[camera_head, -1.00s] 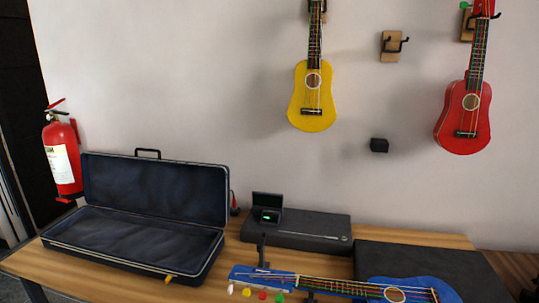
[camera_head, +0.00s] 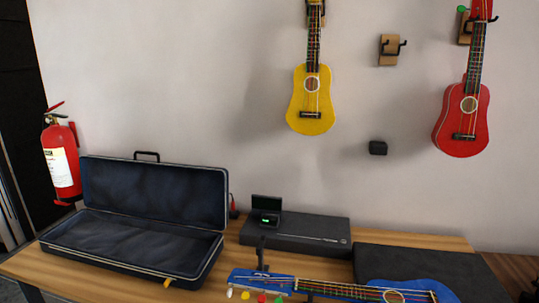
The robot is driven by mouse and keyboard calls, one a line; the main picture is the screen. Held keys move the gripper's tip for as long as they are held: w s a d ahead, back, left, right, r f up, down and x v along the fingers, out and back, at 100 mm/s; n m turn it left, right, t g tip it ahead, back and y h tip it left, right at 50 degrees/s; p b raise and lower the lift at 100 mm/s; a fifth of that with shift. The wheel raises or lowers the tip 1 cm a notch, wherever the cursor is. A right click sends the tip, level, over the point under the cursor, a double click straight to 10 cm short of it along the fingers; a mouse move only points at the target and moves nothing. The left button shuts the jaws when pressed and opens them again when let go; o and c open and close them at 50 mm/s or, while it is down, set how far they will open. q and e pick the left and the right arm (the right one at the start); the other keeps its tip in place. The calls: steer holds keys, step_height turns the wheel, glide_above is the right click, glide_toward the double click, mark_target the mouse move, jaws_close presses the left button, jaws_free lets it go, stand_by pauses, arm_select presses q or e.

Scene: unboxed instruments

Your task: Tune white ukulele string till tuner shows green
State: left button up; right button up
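A blue ukulele (camera_head: 412,287) lies on the table at the bottom, its head to the left and its body to the right. Its tuning pegs are white (camera_head: 229,293), yellow (camera_head: 245,295), red (camera_head: 262,298) and green (camera_head: 279,299), along the near edge of the head. A small tuner (camera_head: 266,210) with a dark upright screen and a small green light stands on a flat black box behind the ukulele. No white ukulele is in view. Neither of my grippers is in view.
An open black case (camera_head: 140,262) stands on the wooden table (camera_head: 425,239) at the left. A yellow ukulele (camera_head: 311,108) and a red ukulele (camera_head: 462,125) hang on the wall. An empty hook (camera_head: 389,50) is between them. A fire extinguisher (camera_head: 62,160) hangs at the left.

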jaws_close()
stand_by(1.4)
